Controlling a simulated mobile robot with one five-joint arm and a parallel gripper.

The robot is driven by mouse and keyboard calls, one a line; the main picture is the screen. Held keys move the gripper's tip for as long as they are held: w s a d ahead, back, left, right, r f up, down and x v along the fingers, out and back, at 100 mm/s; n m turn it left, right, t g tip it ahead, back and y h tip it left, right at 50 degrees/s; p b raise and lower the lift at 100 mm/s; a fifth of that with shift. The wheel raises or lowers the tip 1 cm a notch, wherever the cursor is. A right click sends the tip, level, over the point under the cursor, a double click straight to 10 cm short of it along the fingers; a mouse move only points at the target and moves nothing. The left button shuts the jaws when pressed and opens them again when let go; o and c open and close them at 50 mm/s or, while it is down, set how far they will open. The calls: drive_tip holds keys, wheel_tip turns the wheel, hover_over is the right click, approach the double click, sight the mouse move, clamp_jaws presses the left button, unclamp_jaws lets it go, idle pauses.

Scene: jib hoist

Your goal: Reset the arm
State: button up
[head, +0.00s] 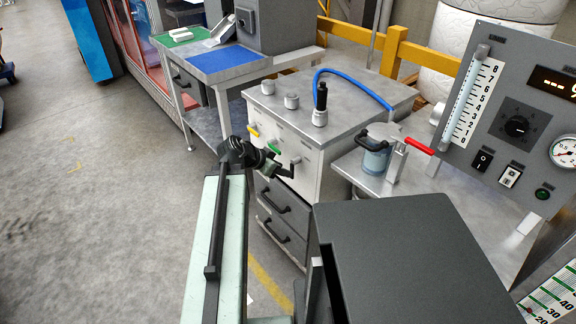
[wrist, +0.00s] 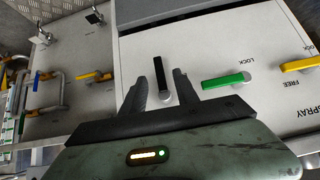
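My gripper (head: 283,168) is at the front panel of the white and grey cabinet (head: 322,160), at the end of my arm. In the wrist view its two dark fingers (wrist: 161,88) are open and apart. A lever with a black handle (wrist: 158,72) and a silver pivot shows in the gap between them. I cannot tell whether the fingers touch it. A green lever (wrist: 226,80) and a yellow lever (wrist: 300,64) are to its right, near the words LOCK, FREE and SPRAY. In the head view the green lever (head: 273,147) and yellow lever (head: 253,131) are just above the gripper.
A blue hose (head: 352,76) arches over the cabinet top. A clear jar (head: 376,155) with a red-handled clamp (head: 418,146) stands on the bench to the right. A gauge panel (head: 515,115) is at the far right. The floor (head: 95,190) at left is clear.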

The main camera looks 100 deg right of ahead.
drive_tip(key=shift+w+a+r, duration=0.1)
drive_tip(key=shift+w+r, duration=0.05)
drive_tip(key=shift+w, duration=0.1)
